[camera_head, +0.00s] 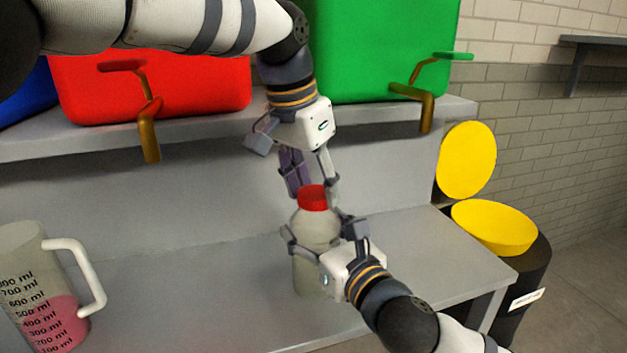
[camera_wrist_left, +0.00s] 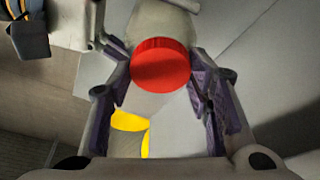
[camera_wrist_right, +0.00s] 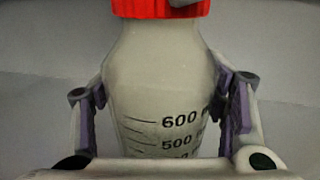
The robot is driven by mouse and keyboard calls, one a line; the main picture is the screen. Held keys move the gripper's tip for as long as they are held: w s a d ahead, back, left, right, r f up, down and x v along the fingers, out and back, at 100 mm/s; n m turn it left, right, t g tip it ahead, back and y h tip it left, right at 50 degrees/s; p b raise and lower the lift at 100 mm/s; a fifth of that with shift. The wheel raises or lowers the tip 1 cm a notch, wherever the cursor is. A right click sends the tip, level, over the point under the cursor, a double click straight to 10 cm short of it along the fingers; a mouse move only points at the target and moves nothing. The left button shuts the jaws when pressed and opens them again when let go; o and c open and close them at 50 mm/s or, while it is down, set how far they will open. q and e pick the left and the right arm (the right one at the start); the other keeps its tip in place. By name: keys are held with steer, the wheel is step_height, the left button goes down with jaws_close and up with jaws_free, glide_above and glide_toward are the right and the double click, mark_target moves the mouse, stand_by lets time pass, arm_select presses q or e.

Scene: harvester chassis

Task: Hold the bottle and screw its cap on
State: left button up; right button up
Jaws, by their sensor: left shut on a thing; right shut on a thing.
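The translucent bottle (camera_head: 309,273) stands upright on the grey bench, with printed volume marks facing the right wrist view (camera_wrist_right: 160,95). The red cap (camera_head: 312,198) sits on top of its neck; it also shows between the left fingers in the left wrist view (camera_wrist_left: 160,65). My left gripper (camera_head: 315,186) comes from above and is shut on the red cap, one finger on each side. My right gripper (camera_head: 322,238) comes from the front right and is shut around the bottle's upper body. The threads under the cap are hidden.
A measuring jug (camera_head: 22,268) with pink liquid stands at the left of the bench (camera_head: 190,290). A raised shelf (camera_head: 205,125) behind carries red (camera_head: 190,85) and green (camera_head: 375,45) containers with brown taps. A dark bin with a yellow lid (camera_head: 495,227) stands at the right.

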jaws_close()
arm_select(q)
steer(key=m, duration=0.2)
steer(key=m+g, duration=0.1)
steer(key=m, duration=0.2)
steer(key=shift+w+f+m+h, duration=0.1)
steer(key=shift+w+m+h, duration=0.05)
steer(key=shift+m+h, duration=0.2)
steer(key=m+g, duration=0.1)
steer(key=m, duration=0.2)
steer(key=shift+w+m, duration=0.15)
steer(key=shift+m, duration=0.1)
steer(key=shift+a+m+g, duration=0.1)
steer(key=shift+m+g, duration=0.2)
steer(key=shift+m, duration=0.2)
steer(key=o, duration=0.7)
steer(key=shift+o, duration=0.7)
steer(key=o, duration=0.5)
steer(key=shift+c, duration=0.2)
